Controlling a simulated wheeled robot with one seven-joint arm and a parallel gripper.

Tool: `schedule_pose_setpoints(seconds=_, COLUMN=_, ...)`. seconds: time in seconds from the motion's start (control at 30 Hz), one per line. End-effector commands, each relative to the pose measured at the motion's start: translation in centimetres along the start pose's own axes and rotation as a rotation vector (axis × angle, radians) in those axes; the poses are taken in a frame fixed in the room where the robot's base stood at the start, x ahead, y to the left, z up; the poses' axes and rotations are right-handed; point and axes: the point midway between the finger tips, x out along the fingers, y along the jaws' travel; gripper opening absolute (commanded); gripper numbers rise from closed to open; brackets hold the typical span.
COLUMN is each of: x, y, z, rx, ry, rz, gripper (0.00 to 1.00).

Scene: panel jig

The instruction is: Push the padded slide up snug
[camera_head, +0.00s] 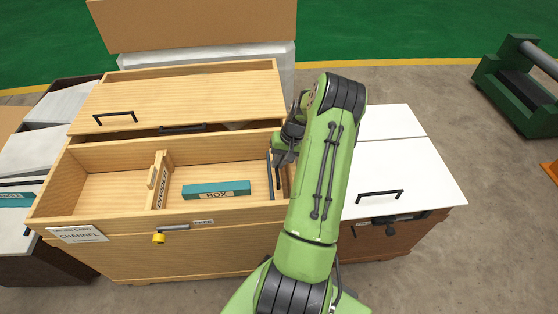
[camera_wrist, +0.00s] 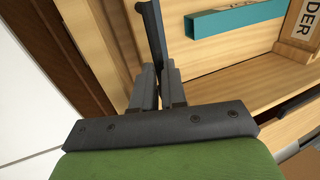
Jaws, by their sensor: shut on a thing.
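A teal bar marked BOX (camera_head: 216,190) lies in the open wooden channel tray (camera_head: 110,193); it also shows in the wrist view (camera_wrist: 235,20). To its right, a dark upright strip (camera_head: 269,175) looks like the face of the padded slide, apart from the bar by a gap of bare wood. My gripper (camera_wrist: 157,85) is shut on a black bar-like handle (camera_wrist: 150,30) beside that strip. In the head view my arm hides most of the gripper and the tray's right end. Whether the handle belongs to the slide is hard to tell.
A labelled wooden divider (camera_head: 161,182) stands left of the teal bar. A wooden lid (camera_head: 185,92) with black handles lies behind the tray. A white-topped cabinet (camera_head: 405,165) adjoins on the right.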

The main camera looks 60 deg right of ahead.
Motion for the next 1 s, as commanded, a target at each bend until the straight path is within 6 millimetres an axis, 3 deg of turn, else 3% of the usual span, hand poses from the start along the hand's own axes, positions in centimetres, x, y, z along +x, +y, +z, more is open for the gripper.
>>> schedule_pose_setpoints(seconds=0.63, x=0.1, y=-0.5, z=-0.1, rx=-0.002, ry=0.002, rz=0.000, gripper=0.00)
schedule_pose_setpoints(seconds=0.77, x=0.8, y=-3.0, z=-0.1, rx=-0.008, ry=0.000, rz=-0.001, gripper=0.00)
schedule_pose_setpoints(seconds=1.0, x=2.9, y=-9.4, z=-0.1, rx=-0.008, ry=0.001, rz=-0.002, gripper=0.00)
